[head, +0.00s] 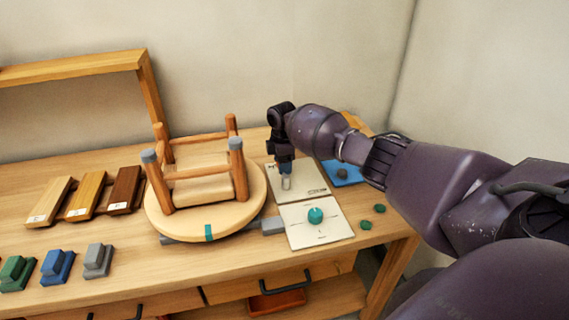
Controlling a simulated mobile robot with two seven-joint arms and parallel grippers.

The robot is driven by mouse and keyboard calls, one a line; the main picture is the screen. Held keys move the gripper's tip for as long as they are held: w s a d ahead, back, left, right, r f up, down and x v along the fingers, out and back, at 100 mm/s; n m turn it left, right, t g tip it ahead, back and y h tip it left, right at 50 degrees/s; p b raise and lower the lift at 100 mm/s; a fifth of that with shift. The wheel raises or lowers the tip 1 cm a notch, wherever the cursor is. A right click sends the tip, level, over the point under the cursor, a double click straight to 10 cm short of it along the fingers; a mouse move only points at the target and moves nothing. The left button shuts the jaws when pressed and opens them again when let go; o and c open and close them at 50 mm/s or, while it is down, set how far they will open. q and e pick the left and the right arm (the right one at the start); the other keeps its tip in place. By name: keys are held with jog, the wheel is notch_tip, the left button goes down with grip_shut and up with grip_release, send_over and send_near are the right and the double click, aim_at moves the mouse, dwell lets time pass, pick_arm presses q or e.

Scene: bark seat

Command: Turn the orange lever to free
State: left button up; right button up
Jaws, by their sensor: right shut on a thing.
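My right gripper (286,183) reaches in from the right and points down at the rear white panel (312,187) on the bench. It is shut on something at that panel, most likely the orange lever. The lever itself is hidden behind the fingers, and I cannot make out its angle. Small markings on the panel are too small to read. My left gripper is not in view.
A white panel with a teal knob (315,215) lies in front. An upturned stool on a round turntable (240,222) stands close on the left. A blue pad (343,175) and green discs (366,225) lie right. Wood samples (87,193) and colored blocks (58,268) lie far left.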

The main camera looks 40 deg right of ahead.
jog(key=shift+a+r, duration=0.1)
jog(key=shift+a, duration=0.05)
jog(key=o, duration=1)
jog(key=shift+r, duration=0.15)
notch_tip(320, 180, up, 9)
jog(key=shift+w+r+p, duration=0.1)
jog(key=shift+p, duration=0.35)
jog(key=shift+r, duration=0.65)
